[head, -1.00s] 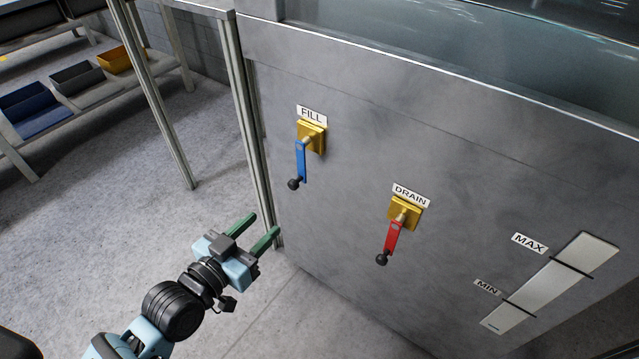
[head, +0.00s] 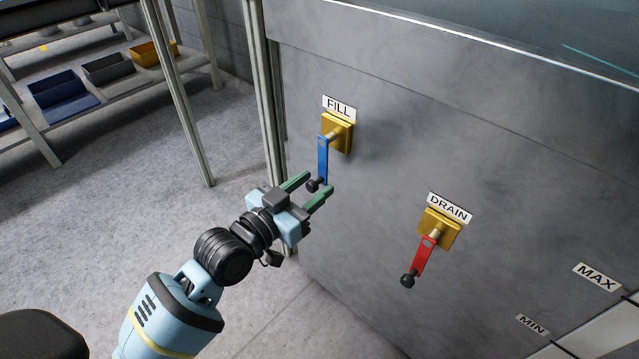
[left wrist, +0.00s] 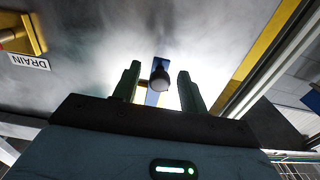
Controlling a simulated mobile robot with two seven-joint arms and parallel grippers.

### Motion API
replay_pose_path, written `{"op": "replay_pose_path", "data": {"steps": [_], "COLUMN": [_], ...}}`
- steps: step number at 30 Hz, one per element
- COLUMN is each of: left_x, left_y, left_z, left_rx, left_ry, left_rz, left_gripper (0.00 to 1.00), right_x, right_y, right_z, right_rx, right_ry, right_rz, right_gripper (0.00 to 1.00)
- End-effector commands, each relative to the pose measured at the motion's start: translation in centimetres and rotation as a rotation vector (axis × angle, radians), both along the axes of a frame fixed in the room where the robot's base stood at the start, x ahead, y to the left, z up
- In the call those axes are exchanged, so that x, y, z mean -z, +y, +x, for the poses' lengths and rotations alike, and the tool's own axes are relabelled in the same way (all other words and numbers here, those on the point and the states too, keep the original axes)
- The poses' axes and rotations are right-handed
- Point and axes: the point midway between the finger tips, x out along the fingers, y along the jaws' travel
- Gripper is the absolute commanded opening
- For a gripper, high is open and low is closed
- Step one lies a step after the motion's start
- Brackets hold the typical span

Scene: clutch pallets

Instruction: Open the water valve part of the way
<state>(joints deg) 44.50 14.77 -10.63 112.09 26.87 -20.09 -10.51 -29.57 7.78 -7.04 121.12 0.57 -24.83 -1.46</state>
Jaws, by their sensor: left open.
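The blue FILL lever (head: 323,160) hangs straight down from its yellow mount (head: 338,132) on the grey tank wall, with a black knob (head: 314,185) at its lower end. My left gripper (head: 315,184) is open, with its green fingertips at either side of the knob in the head view. In the left wrist view the knob (left wrist: 159,80) shows between the two open fingers, with a gap on each side. The red DRAIN lever (head: 423,255) hangs down, slightly tilted, to the lower right. My right gripper is not in view.
A metal post (head: 262,100) stands just left of the tank wall. A rack with blue (head: 62,95), grey and yellow bins stands at the far left. A level gauge with MAX (head: 597,277) and MIN labels is at the lower right. The floor between is clear.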

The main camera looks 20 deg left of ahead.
Motion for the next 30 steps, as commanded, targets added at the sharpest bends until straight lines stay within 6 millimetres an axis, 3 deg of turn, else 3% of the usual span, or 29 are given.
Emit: {"op": "replay_pose_path", "data": {"steps": [6, 17, 27, 30], "left_x": [0.1, 0.0, 0.0, 0.0], "left_y": [-0.7, -0.8, -0.8, -0.8], "left_z": [1.9, 2.2, 2.2, 2.2], "left_rx": [-0.001, 0.000, -0.001, -0.001], "left_ry": [0.000, 0.000, 0.000, 0.000], "left_rz": [0.000, 0.001, 0.001, 0.001], "left_gripper": [0.43, 0.43, 0.00, 0.00], "right_x": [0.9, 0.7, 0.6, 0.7], "right_y": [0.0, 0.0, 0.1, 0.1], "right_z": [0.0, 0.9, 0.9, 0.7], "right_rx": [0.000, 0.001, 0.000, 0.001], "right_ry": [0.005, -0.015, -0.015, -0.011], "right_rz": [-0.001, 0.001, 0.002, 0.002], "right_gripper": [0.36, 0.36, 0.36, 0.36]}}
